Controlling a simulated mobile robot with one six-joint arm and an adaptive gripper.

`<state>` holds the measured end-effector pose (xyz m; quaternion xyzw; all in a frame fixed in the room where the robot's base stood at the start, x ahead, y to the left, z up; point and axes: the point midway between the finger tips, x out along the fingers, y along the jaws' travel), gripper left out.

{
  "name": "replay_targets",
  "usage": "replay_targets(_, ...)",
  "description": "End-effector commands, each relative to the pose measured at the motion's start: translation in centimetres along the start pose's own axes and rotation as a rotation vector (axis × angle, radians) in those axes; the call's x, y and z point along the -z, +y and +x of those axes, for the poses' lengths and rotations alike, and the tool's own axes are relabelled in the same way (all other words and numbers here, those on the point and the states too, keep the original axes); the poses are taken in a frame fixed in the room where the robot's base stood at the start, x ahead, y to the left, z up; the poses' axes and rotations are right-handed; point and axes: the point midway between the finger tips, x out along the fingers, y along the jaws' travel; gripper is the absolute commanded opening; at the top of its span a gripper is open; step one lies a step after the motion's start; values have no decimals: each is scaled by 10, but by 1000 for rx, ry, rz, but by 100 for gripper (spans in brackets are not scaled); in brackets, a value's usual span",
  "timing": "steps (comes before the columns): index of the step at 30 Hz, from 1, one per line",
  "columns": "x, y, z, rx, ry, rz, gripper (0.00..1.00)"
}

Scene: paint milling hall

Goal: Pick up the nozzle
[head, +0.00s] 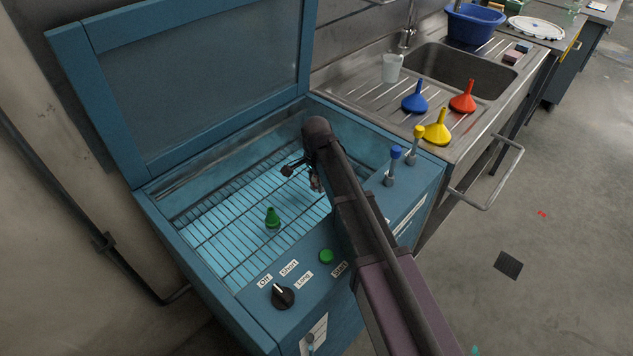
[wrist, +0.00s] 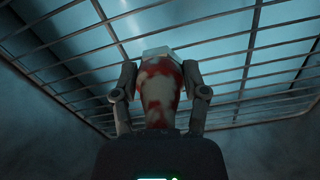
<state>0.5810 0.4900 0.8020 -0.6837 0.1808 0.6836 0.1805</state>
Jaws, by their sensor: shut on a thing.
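My gripper (head: 303,172) is inside the open blue cabinet (head: 190,262), above its wire rack (head: 215,235). In the wrist view my gripper (wrist: 158,90) is shut on a pale nozzle (wrist: 156,92) smeared with red, one finger on each side. Its light grey angular end points away from the wrist, towards the rack bars. Its lower part is hidden behind the gripper body. Whether it touches the rack I cannot tell. A green cone-shaped piece (head: 272,217) stands upright on the rack, left of and nearer than the gripper.
The raised lid (head: 200,85) stands behind the cabinet. The front panel has a black knob (head: 282,296) and green button (head: 326,256); blue-topped (head: 394,160) and yellow-topped (head: 416,145) fittings stand at right. Beyond are a blue funnel (head: 415,98), red funnel (head: 463,98), yellow funnel (head: 437,129) and sink (head: 460,72).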

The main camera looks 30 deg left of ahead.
Motion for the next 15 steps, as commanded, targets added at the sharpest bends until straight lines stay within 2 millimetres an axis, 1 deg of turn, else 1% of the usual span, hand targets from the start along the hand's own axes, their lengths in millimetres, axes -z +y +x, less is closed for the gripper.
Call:
replay_targets(8, 0, 0, -14, 0, 0, 0, 10)
replay_targets(15, 0, 0, -35, 0, 0, 0, 10)
